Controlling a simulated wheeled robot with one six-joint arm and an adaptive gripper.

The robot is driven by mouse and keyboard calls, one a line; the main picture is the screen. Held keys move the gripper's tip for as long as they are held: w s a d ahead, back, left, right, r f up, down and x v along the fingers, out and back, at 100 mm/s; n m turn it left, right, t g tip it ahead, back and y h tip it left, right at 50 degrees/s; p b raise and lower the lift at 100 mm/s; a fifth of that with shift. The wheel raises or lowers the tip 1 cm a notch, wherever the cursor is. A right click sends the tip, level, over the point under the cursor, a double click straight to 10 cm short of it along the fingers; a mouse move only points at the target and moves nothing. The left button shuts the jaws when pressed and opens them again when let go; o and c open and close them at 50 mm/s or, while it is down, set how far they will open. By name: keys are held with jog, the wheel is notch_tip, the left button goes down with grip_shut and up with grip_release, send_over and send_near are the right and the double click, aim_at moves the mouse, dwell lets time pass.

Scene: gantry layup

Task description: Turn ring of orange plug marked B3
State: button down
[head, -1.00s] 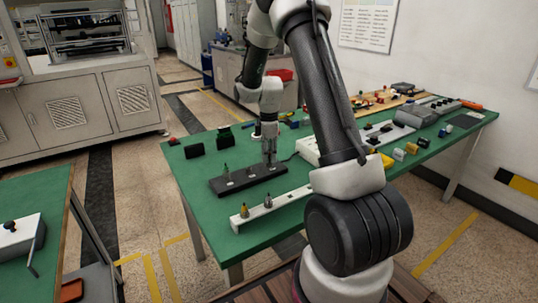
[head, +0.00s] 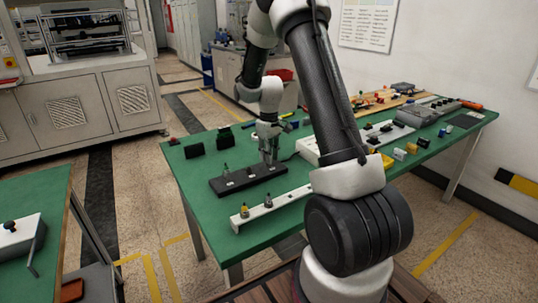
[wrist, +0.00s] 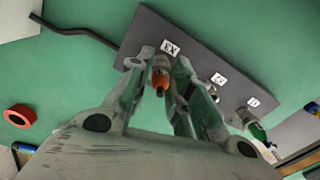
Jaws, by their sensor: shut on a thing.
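The orange plug (wrist: 160,79) stands between the fingertips of my gripper (wrist: 160,66) in the wrist view. A grey metal part shows just behind its orange body. My gripper is shut on the plug at the dark socket strip (wrist: 198,42), by a white label. A green plug (wrist: 257,131) stands at the strip's other end.
A white strip (head: 283,201) with a yellow plug (head: 244,211) and a grey one lies in front of the dark strip. Black and green blocks stand behind on the green table (head: 190,178). A red ring-shaped part (wrist: 19,116) and dark cable (wrist: 75,32) lie nearby.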

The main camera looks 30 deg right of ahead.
jog(key=m, duration=1.2)
jog(key=shift+m, duration=0.3)
dwell(0.4)
jog(key=c, duration=1.2)
grip_release()
jog(key=shift+c, duration=0.2)
jog(key=shift+r, duration=0.1)
notch_tip(320, 180, up, 12)
